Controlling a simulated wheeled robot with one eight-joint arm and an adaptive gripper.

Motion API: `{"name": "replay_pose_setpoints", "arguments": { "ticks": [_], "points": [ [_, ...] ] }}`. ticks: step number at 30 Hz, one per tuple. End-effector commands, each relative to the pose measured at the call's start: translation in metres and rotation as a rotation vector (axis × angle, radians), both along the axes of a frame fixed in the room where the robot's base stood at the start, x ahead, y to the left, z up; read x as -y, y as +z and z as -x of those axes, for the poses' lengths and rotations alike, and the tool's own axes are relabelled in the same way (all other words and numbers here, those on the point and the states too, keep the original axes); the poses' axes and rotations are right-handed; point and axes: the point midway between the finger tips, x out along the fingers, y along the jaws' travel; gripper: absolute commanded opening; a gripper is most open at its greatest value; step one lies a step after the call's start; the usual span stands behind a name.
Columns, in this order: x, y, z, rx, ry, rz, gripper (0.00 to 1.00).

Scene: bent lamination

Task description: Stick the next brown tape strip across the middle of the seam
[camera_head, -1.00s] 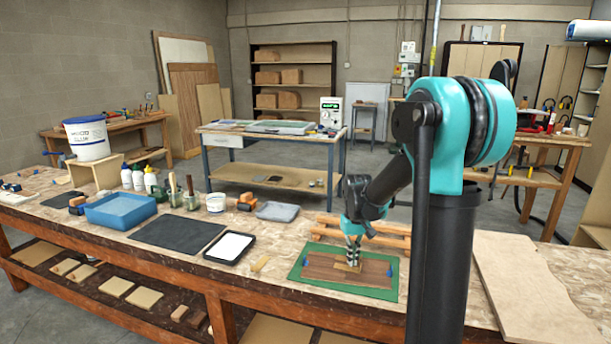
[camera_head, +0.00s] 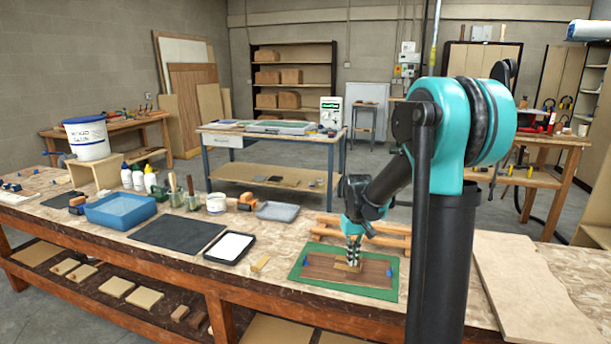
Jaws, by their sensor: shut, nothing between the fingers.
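Dark brown wood veneer pieces (camera_head: 325,269) lie on a green mat (camera_head: 300,283) near the front of the bench. Small blue pieces (camera_head: 389,269) sit at their left and right ends. A light brown tape strip (camera_head: 345,268) lies on the middle of the veneer, just under my gripper; the seam itself is too small to make out. My gripper (camera_head: 352,262) points down with its fingertips together at the strip, with nothing seen between them. The tips hide part of the strip. Another small tan strip (camera_head: 261,264) lies on the bench left of the mat.
A black tablet with a white screen (camera_head: 231,247) and a dark sheet (camera_head: 177,233) lie left of the mat. A blue tray (camera_head: 120,210), bottles and a grey tray (camera_head: 277,211) stand behind. Wooden bars (camera_head: 395,242) lie behind the mat, a plywood board (camera_head: 530,295) to the right.

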Motion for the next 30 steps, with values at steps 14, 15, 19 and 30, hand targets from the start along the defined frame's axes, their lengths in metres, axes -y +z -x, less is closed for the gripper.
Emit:
{"name": "replay_pose_setpoints", "arguments": {
  "ticks": [14, 15, 19, 30],
  "points": [
    [0.0, -0.004, 0.0, 0.0, 0.0, 0.0, 0.0],
    [0.0, -0.005, 0.0, 0.0, 0.0, 0.0, 0.0],
    [0.0, -0.007, 0.0, 0.0, 0.0, 0.0, 0.0],
    [0.0, -0.014, 0.0, 0.0, 0.0, 0.0, 0.0]
  ]
}}
